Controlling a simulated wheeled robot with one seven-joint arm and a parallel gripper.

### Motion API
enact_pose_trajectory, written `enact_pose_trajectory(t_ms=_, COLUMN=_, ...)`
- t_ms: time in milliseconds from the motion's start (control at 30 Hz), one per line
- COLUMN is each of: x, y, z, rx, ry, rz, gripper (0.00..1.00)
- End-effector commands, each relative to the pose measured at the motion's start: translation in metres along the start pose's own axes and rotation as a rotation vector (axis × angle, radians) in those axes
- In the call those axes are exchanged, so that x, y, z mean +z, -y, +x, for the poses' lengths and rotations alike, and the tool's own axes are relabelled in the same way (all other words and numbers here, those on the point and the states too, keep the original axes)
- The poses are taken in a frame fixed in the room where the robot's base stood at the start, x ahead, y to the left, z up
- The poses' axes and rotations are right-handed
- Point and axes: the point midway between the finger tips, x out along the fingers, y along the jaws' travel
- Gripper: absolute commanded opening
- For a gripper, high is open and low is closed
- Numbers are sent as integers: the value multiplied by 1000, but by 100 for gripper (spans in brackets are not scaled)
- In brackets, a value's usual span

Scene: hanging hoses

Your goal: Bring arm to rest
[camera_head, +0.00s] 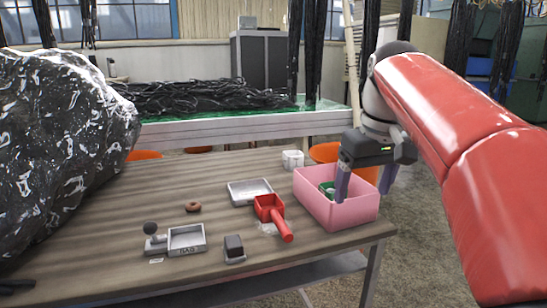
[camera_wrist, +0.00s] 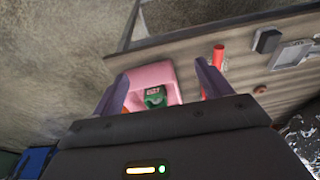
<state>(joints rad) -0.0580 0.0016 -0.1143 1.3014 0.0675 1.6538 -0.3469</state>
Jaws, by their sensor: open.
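My gripper (camera_head: 364,180) hangs at the end of my red arm, above the pink bin (camera_head: 345,212) at the right end of the wooden table. Its purple-grey fingers are apart, with nothing seen between them. The fingers overlap the bin in the head view; how high they are above its rim is hard to tell. In the wrist view the fingers (camera_wrist: 162,95) spread on both sides of the pink bin (camera_wrist: 154,72). A green object (camera_head: 328,189) lies inside the bin; it also shows in the wrist view (camera_wrist: 155,97), with pale marks on it.
Beside the bin lie a red scoop (camera_head: 270,209), a metal tray (camera_head: 250,195) and a white block (camera_head: 293,159). A big black wrapped bundle (camera_head: 60,145) fills the left.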

Motion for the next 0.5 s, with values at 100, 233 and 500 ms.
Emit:
enact_pose_trajectory(t_ms=100, x=16, y=4, z=6, rx=5, ry=-22, rz=25, gripper=77)
enact_pose_trajectory(t_ms=233, x=36, y=10, z=16, rx=13, ry=-52, rz=58, gripper=77)
enact_pose_trajectory(t_ms=500, x=112, y=34, z=68, rx=50, ry=-159, rz=166, gripper=77)
